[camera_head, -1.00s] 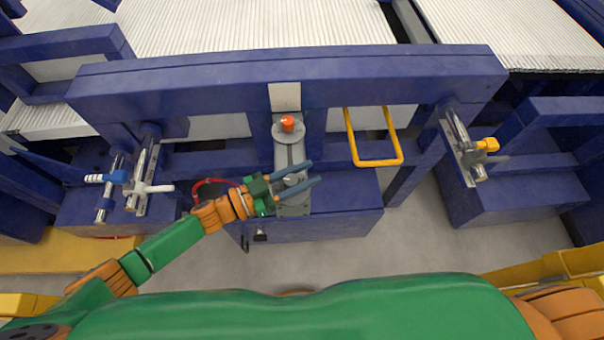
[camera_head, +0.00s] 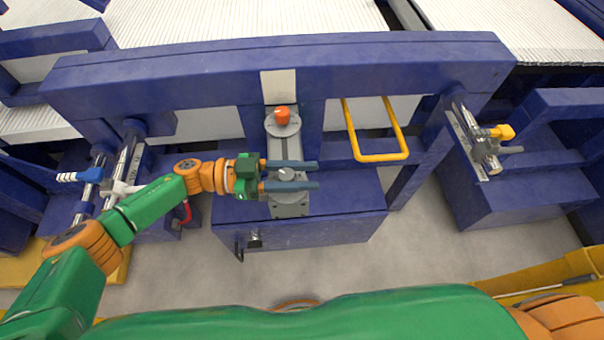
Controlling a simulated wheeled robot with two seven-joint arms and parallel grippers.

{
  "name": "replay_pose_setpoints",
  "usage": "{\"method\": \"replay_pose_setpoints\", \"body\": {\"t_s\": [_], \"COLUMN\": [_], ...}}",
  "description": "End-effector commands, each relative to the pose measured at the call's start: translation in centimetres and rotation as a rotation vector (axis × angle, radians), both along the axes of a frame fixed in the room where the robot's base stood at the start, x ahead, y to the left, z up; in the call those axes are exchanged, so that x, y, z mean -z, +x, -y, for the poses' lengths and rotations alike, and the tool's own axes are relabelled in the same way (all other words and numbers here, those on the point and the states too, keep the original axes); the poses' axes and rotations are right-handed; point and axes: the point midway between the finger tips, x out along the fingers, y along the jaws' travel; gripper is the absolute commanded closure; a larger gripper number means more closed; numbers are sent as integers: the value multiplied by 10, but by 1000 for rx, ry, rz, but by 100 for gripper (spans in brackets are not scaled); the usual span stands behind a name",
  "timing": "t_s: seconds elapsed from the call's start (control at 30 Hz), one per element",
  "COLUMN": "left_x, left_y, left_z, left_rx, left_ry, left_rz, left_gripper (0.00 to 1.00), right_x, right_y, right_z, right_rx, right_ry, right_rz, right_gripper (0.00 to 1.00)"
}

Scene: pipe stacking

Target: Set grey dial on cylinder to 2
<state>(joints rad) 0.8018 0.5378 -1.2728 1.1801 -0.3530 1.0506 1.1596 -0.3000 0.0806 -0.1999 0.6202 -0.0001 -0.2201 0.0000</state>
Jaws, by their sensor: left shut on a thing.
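The grey cylinder assembly (camera_head: 284,146) stands upright on the front of the blue frame at the middle. It has an orange knob (camera_head: 282,115) at its top and a round grey flange around that knob. The grey dial (camera_head: 286,174) sits on its lower part. My left gripper (camera_head: 316,175) reaches in from the left with its two blue-grey fingers level, one above and one below the dial, shut on it. The dial's marks are too small to read, so its setting cannot be told. My right gripper is out of view.
A yellow handle (camera_head: 380,157) hangs right of the cylinder. A yellow-handled valve (camera_head: 500,132) is at the right, and a blue-handled one (camera_head: 78,177) at the left. A blue box (camera_head: 340,215) lies below the cylinder. The grey floor in front is clear.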

Motion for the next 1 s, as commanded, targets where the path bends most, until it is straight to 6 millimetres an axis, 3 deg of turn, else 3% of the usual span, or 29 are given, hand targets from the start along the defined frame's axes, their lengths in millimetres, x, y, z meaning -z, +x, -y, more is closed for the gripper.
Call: {"method": "replay_pose_setpoints", "body": {"t_s": [0.3, 0.33, 0.4, 0.43, 0.73, 1.0], "left_x": [1, 1, 0, 0, 1, 4], "left_y": [-1, -1, -1, -1, 0, 5], "left_z": [0, 1, 0, 0, -2, -55], "left_rx": [2, 2, 2, 2, 0, -2], "left_ry": [0, 0, 0, 0, 0, 2], "left_rz": [-1, -1, -1, -1, 0, 1], "left_gripper": [100, 53, 34, 31, 31, 31], "right_x": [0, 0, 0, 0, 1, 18], "right_y": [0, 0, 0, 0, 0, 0], "right_z": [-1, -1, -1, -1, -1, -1], "right_rx": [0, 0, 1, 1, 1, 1], "right_ry": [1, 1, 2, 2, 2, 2], "right_rz": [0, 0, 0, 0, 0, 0], "right_gripper": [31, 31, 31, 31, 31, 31]}}
